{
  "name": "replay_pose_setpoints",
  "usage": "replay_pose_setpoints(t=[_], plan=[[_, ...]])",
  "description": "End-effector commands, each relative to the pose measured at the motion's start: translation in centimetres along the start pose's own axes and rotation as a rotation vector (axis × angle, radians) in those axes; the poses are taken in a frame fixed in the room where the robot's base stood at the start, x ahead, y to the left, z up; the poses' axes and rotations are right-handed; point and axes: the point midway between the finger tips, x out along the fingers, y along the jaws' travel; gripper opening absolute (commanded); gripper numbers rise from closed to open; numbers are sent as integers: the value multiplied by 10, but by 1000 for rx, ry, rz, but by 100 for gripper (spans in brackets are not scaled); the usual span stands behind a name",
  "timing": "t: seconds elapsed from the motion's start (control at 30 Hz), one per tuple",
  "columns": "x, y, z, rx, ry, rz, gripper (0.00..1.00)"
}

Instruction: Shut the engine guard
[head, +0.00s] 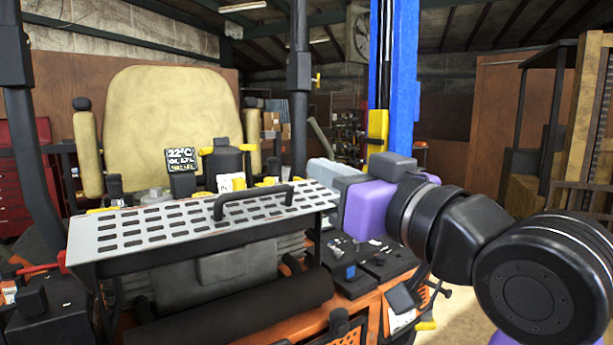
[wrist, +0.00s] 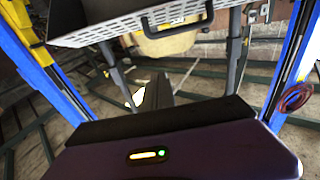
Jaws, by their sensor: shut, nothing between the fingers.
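The engine guard (head: 185,226) is a pale perforated metal panel with dark slots and a black bar handle (head: 253,199). In the head view it lies nearly flat, slightly tilted, over the engine area, with a dark gap below its front edge. My gripper (head: 318,172) is at the guard's right end, pointing left, near the handle but apart from it. Its fingers are shut and empty. In the wrist view the guard (wrist: 130,26) crosses the top with its handle (wrist: 178,22), beyond my purple gripper body; my fingertips are not clear there.
The beige seat (head: 165,115) stands behind the guard, with a small display (head: 181,160) and a black cylinder before it. A blue lift post (head: 403,80) rises behind my gripper. Dark upright bars (head: 299,90) flank the seat. A black roller-like part (head: 235,305) lies below the guard.

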Motion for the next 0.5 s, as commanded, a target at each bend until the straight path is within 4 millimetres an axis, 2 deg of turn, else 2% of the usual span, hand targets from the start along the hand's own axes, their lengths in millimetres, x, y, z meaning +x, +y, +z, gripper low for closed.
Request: replay_pose_setpoints(t=[0.17,0.5], plan=[[24,-1,-2,0,-2,-2,0],[91,-1,-4,2,-2,-2,0]])
